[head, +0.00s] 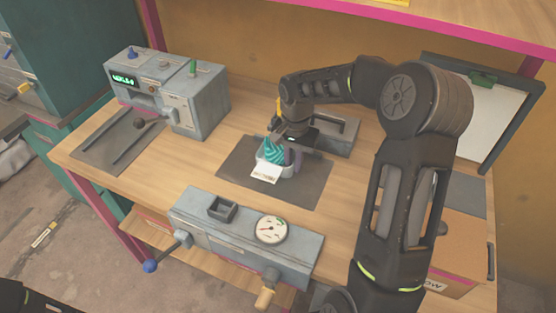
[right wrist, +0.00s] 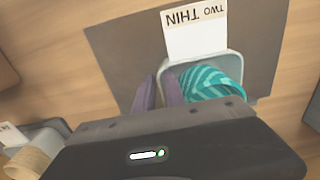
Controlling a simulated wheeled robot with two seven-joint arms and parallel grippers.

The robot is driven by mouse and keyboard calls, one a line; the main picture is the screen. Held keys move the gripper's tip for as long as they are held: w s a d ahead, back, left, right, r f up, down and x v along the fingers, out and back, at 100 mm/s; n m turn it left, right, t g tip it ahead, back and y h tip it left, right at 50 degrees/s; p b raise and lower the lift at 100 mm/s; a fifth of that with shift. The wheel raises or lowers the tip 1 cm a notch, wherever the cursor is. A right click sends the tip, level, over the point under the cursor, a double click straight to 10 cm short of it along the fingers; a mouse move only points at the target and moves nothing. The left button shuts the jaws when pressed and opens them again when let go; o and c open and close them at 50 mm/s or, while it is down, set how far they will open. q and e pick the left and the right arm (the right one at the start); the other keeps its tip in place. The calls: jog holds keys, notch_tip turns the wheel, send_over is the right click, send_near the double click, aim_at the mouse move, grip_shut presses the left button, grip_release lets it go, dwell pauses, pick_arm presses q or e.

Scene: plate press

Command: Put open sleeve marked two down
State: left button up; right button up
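The open sleeve (head: 288,170) is a pale grey, open-topped holder with a white card lettered "TWO THIN" (right wrist: 195,30). A teal striped piece (head: 273,150) sticks up in it. The sleeve is at the dark mat (head: 232,165) in the middle of the bench; contact underneath is unclear. In the right wrist view, the sleeve (right wrist: 236,68) is just beyond my right gripper (right wrist: 159,85). The gripper's two purplish fingers straddle its side wall, beside the teal piece. How tightly they close on the wall is unclear. My left gripper is out of view.
A grey machine with a dial (head: 200,222) stands along the front edge, with a blue-knobbed lever and a wooden handle. A grey box with a green display (head: 180,95) stands back left. A grey block (head: 338,136) is behind the mat. Bare wood lies left of the mat.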

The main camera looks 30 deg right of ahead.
jog(key=shift+c, duration=0.4)
grip_shut()
jog(key=shift+r, duration=0.15)
dwell(1.2)
notch_tip(320, 180, up, 10)
jog(key=shift+f+b, duration=0.1)
jog(key=shift+b, duration=0.55)
